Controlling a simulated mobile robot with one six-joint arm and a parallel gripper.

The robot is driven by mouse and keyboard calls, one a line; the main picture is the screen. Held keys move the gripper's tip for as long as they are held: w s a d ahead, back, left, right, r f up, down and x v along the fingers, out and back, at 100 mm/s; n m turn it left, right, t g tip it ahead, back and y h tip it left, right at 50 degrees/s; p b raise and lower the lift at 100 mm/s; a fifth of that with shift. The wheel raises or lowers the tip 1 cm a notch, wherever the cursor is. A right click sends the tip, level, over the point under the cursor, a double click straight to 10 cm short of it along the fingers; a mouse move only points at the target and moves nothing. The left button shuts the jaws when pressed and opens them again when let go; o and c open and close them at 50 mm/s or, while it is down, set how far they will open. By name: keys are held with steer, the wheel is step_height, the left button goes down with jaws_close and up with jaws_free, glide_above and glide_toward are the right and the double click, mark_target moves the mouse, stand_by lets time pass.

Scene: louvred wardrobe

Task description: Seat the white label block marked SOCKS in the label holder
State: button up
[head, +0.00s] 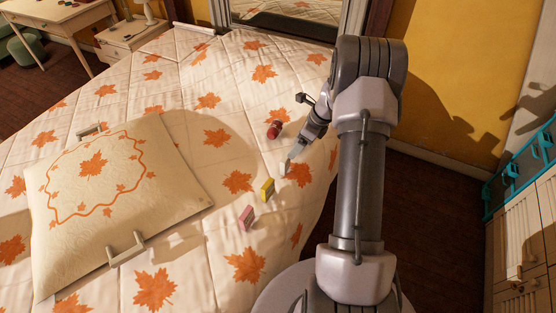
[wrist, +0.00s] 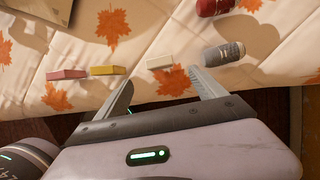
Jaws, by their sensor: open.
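A small white block (wrist: 160,61) lies on the leaf-patterned quilt in the wrist view; no lettering on it is legible. My gripper (wrist: 158,82) is open and empty, its two fingertips just short of the block and to either side of it. In the head view my gripper (head: 292,156) is low over the bed's right part, and the white block is hard to make out at the fingertips. I cannot clearly make out the label holder in either view.
A yellow block (head: 267,188) and a pink block (head: 247,217) lie nearby. A leaf-patterned cushion (head: 110,200) is left. A louvred wardrobe (head: 522,240) with teal frame (head: 520,170) stands right.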

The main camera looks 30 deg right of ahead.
mark_target(286, 157)
steer(key=b+x, duration=0.4)
steer(key=x, duration=0.8)
steer(key=shift+b, duration=0.4)
steer(key=shift+s+r, duration=0.1)
steer(key=shift+r, duration=0.05)
steer(key=shift+c, duration=0.2)
steer(key=c, duration=1.4)
steer(key=shift+o, duration=0.2)
steer(key=shift+r, duration=0.1)
